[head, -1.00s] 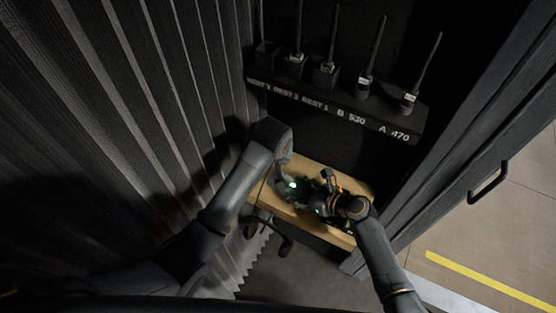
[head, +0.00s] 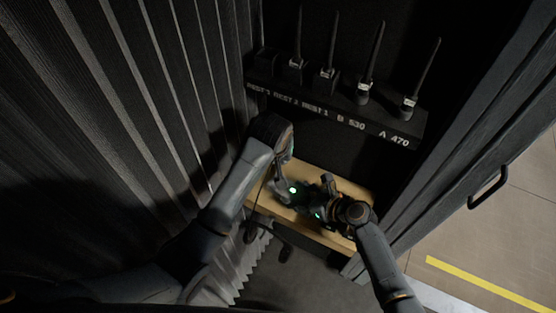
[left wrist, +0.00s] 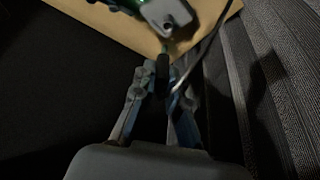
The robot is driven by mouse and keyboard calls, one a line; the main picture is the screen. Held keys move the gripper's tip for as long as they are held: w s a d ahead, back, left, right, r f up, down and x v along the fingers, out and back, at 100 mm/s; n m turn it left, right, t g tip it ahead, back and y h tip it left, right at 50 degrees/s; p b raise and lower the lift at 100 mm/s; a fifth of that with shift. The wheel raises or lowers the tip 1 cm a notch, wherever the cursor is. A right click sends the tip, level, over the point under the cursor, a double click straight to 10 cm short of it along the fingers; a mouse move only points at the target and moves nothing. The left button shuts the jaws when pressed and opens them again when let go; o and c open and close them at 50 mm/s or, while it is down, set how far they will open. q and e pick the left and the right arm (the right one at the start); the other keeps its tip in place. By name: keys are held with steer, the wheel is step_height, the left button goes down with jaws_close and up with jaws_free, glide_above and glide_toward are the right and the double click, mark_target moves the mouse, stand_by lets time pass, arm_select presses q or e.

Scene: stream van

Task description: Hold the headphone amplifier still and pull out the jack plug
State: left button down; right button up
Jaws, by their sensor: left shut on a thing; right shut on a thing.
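The headphone amplifier (left wrist: 158,10) is a green-and-grey box; in the left wrist view its grey end face shows a dark round spot. In the head view the amplifier (head: 306,207) is a dark shape with green lights above the wooden shelf. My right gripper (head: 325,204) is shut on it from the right. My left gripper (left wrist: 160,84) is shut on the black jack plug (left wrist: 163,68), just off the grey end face. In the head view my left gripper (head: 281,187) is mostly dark.
The wooden shelf (head: 327,235) lies under both grippers. A thin cable (left wrist: 209,38) curves from the plug. A black rack (head: 345,118) with several antennas stands behind. A ribbed wall (head: 130,110) is close at left, a door with a handle (head: 488,187) at right.

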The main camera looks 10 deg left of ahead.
steer(key=o, duration=1.2)
steer(key=shift+s+f, duration=0.15)
steer(key=shift+f, duration=0.15)
steer(key=shift+r, duration=0.1)
steer(key=shift+r, duration=0.1)
steer(key=v, duration=1.2)
